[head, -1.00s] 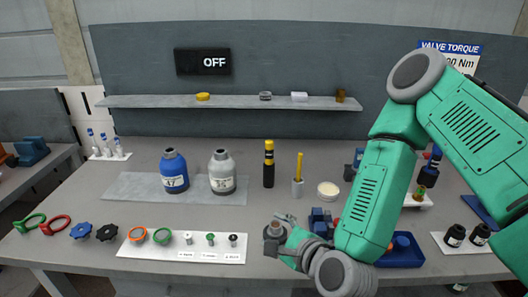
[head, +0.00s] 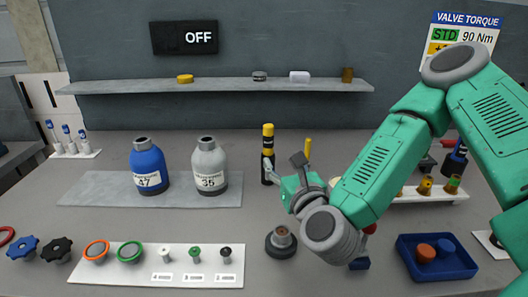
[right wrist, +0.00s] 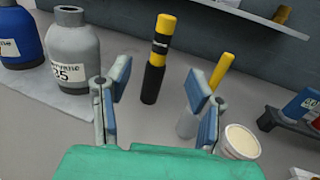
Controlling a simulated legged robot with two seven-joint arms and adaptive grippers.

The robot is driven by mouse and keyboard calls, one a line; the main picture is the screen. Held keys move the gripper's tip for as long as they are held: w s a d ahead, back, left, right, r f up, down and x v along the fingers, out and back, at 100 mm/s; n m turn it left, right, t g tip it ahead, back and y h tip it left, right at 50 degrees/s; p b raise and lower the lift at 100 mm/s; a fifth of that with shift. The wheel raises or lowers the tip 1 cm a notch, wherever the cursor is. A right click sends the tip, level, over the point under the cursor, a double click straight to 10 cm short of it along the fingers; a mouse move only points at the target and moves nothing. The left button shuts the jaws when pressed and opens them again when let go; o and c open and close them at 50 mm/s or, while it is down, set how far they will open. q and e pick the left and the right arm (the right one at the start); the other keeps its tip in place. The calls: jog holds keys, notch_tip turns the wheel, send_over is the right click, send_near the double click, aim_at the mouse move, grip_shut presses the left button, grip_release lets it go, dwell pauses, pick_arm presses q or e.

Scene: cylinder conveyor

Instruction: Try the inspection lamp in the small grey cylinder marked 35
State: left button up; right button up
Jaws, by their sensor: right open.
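The small grey cylinder marked 35 (head: 209,168) stands upright on a grey mat, right of a blue cylinder marked 47 (head: 149,168). It also shows at the left of the right wrist view (right wrist: 72,50). A black and yellow stick, apparently the inspection lamp (head: 267,158), stands upright on the bench right of the grey cylinder. In the right wrist view the lamp (right wrist: 155,65) appears beyond and between the spread fingers. My right gripper (head: 283,168) is open and empty, close to the lamp; contact cannot be told. My left gripper is not in view.
A dark round fitting (head: 280,243) stands on the front bench. A white board with rings and small valves (head: 160,280) lies front left. A blue tray (head: 405,275) is at right. A yellow stick in a holder (right wrist: 188,122) and a pale tub (right wrist: 241,143) stand right of the lamp.

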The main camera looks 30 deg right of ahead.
aim_at(270, 140)
jog(key=b+x, duration=0.2)
jog(key=x, duration=0.1)
jog(key=b+x, duration=0.1)
jog(key=x, duration=0.3)
jog(key=shift+d+b, duration=0.3)
jog(key=shift+b, duration=0.1)
jog(key=shift+w, duration=0.55)
jog(key=x, duration=0.5)
jog(key=shift+s+d, duration=0.1)
jog(key=shift+d, duration=0.15)
jog(key=shift+a, duration=0.15)
jog(key=shift+a, duration=0.1)
grip_shut()
